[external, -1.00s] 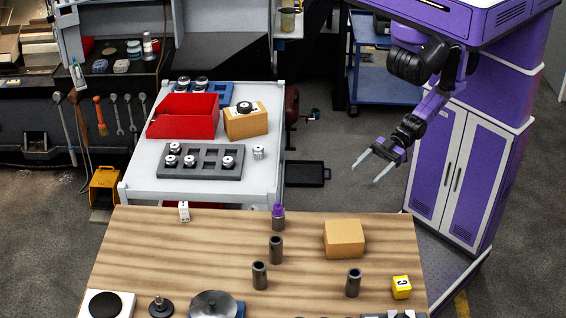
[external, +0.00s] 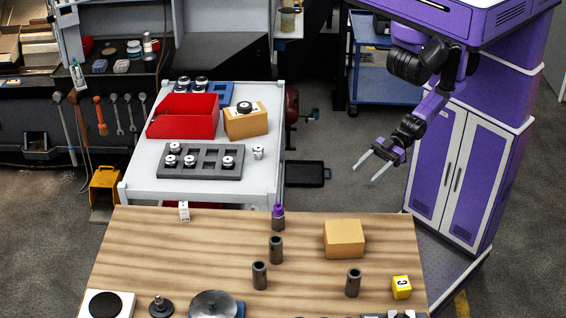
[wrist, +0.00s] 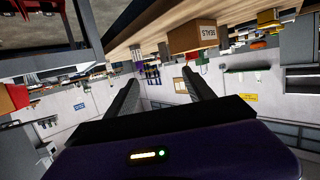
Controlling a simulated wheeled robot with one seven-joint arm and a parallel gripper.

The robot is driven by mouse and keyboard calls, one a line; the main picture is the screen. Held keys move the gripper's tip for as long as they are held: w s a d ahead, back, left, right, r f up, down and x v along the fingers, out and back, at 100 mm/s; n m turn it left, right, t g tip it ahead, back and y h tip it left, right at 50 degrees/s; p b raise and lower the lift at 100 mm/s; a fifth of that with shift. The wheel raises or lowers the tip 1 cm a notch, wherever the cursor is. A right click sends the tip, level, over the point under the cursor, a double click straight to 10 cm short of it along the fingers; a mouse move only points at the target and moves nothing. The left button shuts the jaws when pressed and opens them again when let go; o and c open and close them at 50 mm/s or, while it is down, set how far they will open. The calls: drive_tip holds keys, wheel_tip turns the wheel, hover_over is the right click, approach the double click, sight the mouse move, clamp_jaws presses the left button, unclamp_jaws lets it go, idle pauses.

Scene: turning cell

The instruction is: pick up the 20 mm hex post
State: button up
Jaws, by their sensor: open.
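Several dark grey upright posts stand on the wooden table in the external view. One has a purple top (external: 278,217), one stands mid-table (external: 276,250), one is nearer the front (external: 259,276), and one is at the right (external: 353,283). I cannot tell which is the 20 mm hex post. My gripper (external: 365,174) is open and empty, in the air beyond the table's far right corner, apart from all the posts. Its two fingers also show in the wrist view (wrist: 160,78), with nothing between them. No post can be made out in the wrist view.
The wooden table (external: 130,240) also bears a cardboard box (external: 344,239), a yellow block (external: 401,288) and a metal disc (external: 213,305). A white bench (external: 140,184) behind holds a red bin (external: 183,117) and a grey tray (external: 200,173). Bare floor lies beneath my gripper.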

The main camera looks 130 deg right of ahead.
drive_tip(key=w+d+r+t, duration=0.2)
drive_tip(key=w, duration=0.5)
drive_tip(key=m+g+h, duration=0.2)
drive_tip(key=g, duration=0.1)
approach(278, 221)
drive_tip(key=shift+w+d+f+b, duration=0.25)
drive_tip(key=shift+d+f, duration=0.3)
drive_tip(key=shift+d, duration=0.05)
drive_tip(key=shift+w+d+f+b, duration=0.2)
drive_tip(key=shift+d+f, duration=0.3)
drive_tip(key=shift+d, duration=0.05)
drive_tip(key=shift+f+g, duration=0.3)
drive_tip(key=shift+w+f, duration=0.2)
drive_tip(key=shift+w, duration=0.1)
drive_tip(key=shift+p+x, duration=0.65)
drive_tip(key=shift+x, duration=2.85)
drive_tip(key=shift+a, duration=0.15)
clamp_jaws()
